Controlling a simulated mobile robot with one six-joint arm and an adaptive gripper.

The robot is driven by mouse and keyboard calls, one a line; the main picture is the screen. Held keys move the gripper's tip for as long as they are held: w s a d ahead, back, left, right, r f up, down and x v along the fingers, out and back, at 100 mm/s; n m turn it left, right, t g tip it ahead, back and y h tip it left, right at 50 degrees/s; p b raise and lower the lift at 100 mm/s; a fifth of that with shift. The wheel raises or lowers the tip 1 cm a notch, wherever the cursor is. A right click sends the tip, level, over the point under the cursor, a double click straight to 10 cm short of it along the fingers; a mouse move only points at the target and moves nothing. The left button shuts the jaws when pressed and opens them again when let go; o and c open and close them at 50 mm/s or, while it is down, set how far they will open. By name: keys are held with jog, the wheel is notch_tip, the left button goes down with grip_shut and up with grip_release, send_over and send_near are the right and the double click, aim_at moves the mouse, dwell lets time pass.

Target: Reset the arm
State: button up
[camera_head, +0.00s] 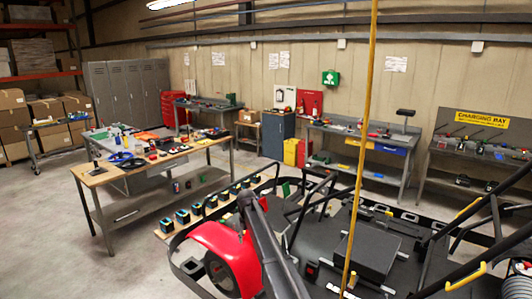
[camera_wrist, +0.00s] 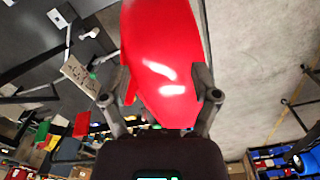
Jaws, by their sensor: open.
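My gripper (camera_wrist: 160,98) is open in the wrist view, with its two dark fingers spread apart. A glossy red body panel (camera_wrist: 160,45) of the kart fills the space between and beyond the fingers. I cannot tell whether the fingers touch it. In the head view my dark arm (camera_head: 272,255) reaches up from the bottom edge, in front of the kart and beside its red fender (camera_head: 225,250). The gripper itself is hard to make out there.
The black-framed kart (camera_head: 370,245) fills the lower right, with a yellow pole (camera_head: 362,130) upright before it. A wooden-topped workbench (camera_head: 160,160) with tools stands left. More benches, red drawers (camera_head: 147,115) and grey lockers (camera_head: 125,90) line the wall. Floor at lower left is clear.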

jog(key=s+d+f+m+b, duration=0.2)
jog(key=s+d+f+b, duration=0.4)
jog(key=s, duration=0.7)
jog(key=s+d+f+m+b, duration=0.2)
jog(key=s+d+f+b, duration=0.5)
jog(key=s+d, duration=0.3)
jog(key=s+d+f+m+b, duration=0.3)
jog(key=s+d+f+b, duration=0.3)
jog(key=s, duration=1)
jog(key=shift+d+f+b, duration=0.15)
jog(key=shift+d+f, duration=0.1)
jog(key=shift+d, duration=0.4)
jog(key=shift+d+f+b, duration=0.15)
jog(key=shift+d+f, duration=0.05)
jog(key=shift+d, duration=0.45)
